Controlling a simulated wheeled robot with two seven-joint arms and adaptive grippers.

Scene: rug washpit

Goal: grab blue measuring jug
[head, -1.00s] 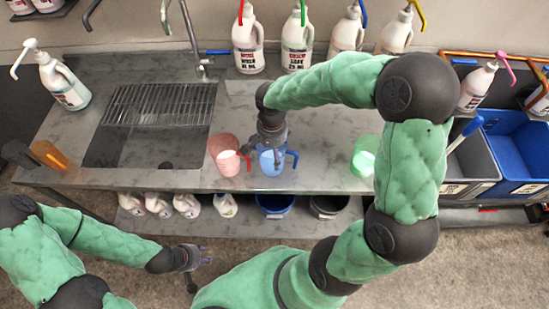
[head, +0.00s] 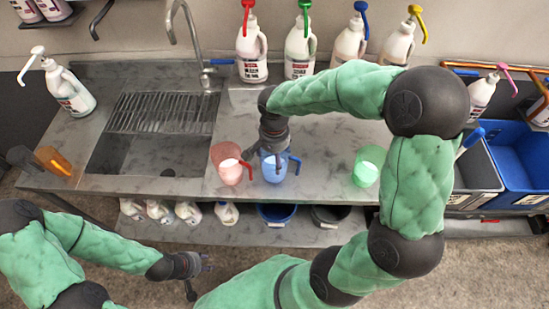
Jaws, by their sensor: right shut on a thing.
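The blue measuring jug (head: 272,172) stands upright on the counter, with its handle to the right. My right gripper (head: 269,157) comes down from above and is shut on the jug near its rim; its fingers partly hide the top. A red jug (head: 229,170) is close on its left, its red handle near the blue jug. A green jug (head: 366,170) stands further right, near my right arm. My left gripper (head: 205,263) is low in front of the counter, away from the jugs; its fingers are too small to judge.
A sink (head: 140,156) with a drying rack (head: 160,110) and tap (head: 188,30) is on the left. Several pump bottles line the back wall. Grey (head: 476,170) and blue (head: 515,150) bins are at right. The counter (head: 325,155) is clear between the blue and green jugs.

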